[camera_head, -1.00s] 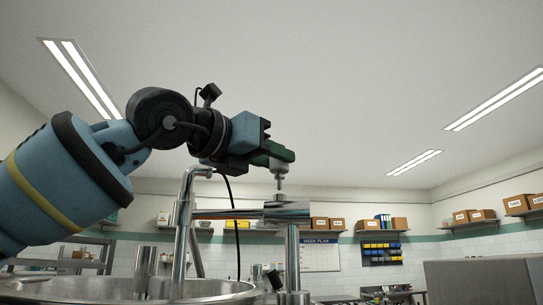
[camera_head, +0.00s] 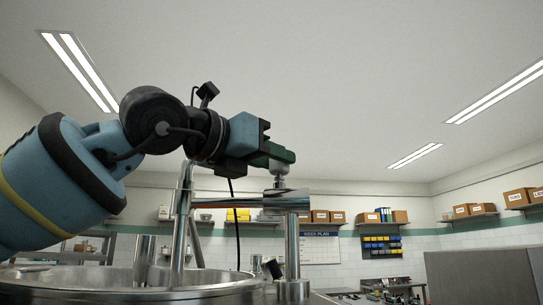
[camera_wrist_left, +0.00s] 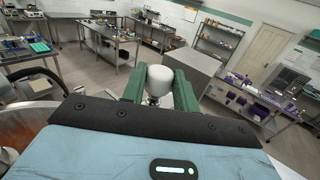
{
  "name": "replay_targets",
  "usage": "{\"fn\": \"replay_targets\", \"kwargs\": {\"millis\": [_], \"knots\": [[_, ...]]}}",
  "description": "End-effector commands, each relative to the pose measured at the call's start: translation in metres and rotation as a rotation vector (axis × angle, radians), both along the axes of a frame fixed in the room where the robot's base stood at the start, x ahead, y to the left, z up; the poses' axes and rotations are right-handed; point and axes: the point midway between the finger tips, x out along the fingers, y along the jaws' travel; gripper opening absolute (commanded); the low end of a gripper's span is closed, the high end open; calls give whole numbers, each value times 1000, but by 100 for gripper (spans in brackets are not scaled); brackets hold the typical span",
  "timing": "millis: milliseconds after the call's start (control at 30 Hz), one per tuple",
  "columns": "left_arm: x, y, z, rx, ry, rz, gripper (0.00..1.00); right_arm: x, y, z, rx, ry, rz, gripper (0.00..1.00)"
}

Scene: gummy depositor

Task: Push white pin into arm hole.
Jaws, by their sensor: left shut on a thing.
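My left gripper (camera_head: 281,158), with green fingers, is above the polished metal arm (camera_head: 240,198) in the head view. It is shut on the white pin, whose pale rounded head (camera_wrist_left: 158,79) shows between the green fingers (camera_wrist_left: 159,90) in the left wrist view. Below the fingers, a short part of the pin (camera_head: 279,182) shows in the head view, upright at the top of the arm's end block (camera_head: 287,198). The hole itself is hidden, so how deep the pin sits cannot be told. My right gripper is not in view.
The arm's end block sits over a metal post (camera_head: 292,245). A bent metal pipe (camera_head: 181,230) and a large steel bowl (camera_head: 130,285) stand at left. Space above the gripper is clear.

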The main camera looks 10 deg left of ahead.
Motion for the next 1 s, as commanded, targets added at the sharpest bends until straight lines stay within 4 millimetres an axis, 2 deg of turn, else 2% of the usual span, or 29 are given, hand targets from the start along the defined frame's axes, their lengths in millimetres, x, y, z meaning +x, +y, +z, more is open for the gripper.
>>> {"fn": "replay_targets", "kwargs": {"millis": [67, 100, 267, 633, 1000], "knots": [[0, 0, 0, -1, -1, 0, 0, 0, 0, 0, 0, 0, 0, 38], [0, 0, 0, -1, -1, 0, 35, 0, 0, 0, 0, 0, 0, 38], [0, 0, 0, -1, -1, 0, 55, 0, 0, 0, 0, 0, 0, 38], [-3, 2, 0, -1, -2, -1, 55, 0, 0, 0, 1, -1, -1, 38], [-49, 32, -1, -1, 1, 0, 55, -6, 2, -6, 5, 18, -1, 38]]}}
